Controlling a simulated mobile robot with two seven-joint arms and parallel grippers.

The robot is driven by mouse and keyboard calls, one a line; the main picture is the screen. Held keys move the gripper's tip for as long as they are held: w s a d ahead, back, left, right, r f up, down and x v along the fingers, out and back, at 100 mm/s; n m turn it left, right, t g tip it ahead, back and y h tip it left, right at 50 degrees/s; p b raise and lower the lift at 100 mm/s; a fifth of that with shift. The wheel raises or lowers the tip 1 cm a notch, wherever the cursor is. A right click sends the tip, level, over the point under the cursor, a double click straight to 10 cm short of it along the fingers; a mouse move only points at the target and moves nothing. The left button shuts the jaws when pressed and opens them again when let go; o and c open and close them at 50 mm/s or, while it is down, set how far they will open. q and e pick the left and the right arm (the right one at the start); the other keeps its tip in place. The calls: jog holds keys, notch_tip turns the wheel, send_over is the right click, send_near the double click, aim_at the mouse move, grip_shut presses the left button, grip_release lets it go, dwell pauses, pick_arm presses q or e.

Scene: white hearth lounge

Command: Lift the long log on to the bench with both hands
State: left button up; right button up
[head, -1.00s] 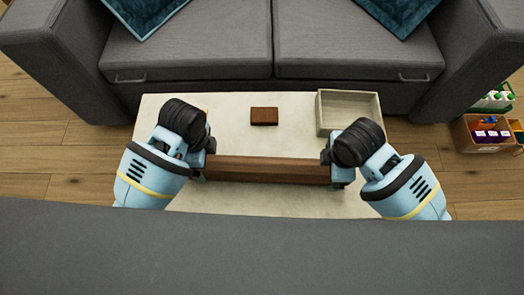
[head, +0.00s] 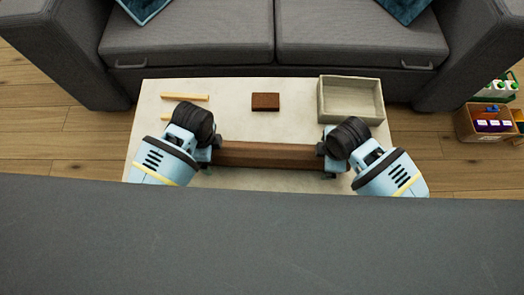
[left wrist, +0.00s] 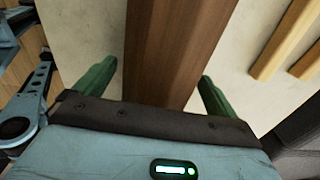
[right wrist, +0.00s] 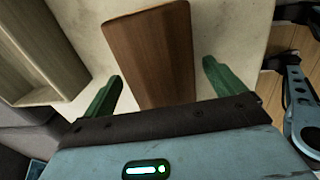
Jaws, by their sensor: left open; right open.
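The long brown log (head: 268,155) lies crosswise over the pale low table (head: 235,183), near its front part; I cannot tell whether it touches the top. My left gripper (head: 210,153) is at the log's left part. In the left wrist view the log (left wrist: 172,50) passes between its open green fingers (left wrist: 158,85), with gaps on both sides. My right gripper (head: 328,158) is at the log's right part. In the right wrist view the log (right wrist: 152,55) runs between its open fingers (right wrist: 160,85), and one end shows. The grippers hide both ends in the head view.
A pale open tray (head: 351,120) stands at the table's back right. A small brown block (head: 265,102) lies behind the log. Light wooden sticks (head: 185,97) lie at the back left. A grey sofa (head: 190,45) stands behind. A crate of goods (head: 487,124) is at right.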

pick_arm(q)
jog(key=shift+f, duration=0.45)
pick_arm(e)
jog(key=shift+f, duration=0.45)
pick_arm(q)
jog(key=c, duration=2.1)
pick_arm(e)
grip_shut()
pick_arm(q)
jog(key=shift+w+r, duration=0.1)
jog(key=shift+r, duration=0.05)
pick_arm(e)
jog(key=shift+w+r, duration=0.15)
